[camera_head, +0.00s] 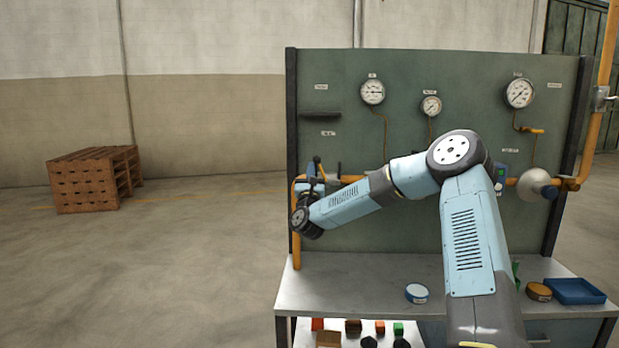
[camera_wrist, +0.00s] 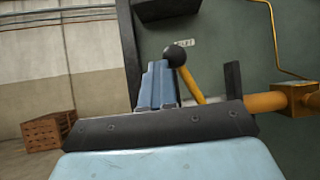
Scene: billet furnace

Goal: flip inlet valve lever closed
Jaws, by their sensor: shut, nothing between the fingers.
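The inlet valve lever (camera_wrist: 190,84) is a yellow rod with a black ball knob (camera_wrist: 175,55). In the wrist view it leans up and to the left from the orange pipe (camera_wrist: 296,98), with its lower end hidden behind my wrist's dark plate. My gripper (camera_wrist: 158,82) is shut and empty, its blue-grey fingers just left of the lever. Whether they touch the rod, I cannot tell. In the head view the lever (camera_head: 319,166) shows small at the panel's left side, and my arm partly hides the valve.
The green panel (camera_head: 340,120) carries several gauges. The steel bench (camera_head: 350,285) below holds a blue-rimmed tin (camera_head: 417,293) and a blue tray (camera_head: 576,291). A dark upright piece (camera_wrist: 233,80) stands right of the lever. Brown crates (camera_head: 90,180) stand far left on open floor.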

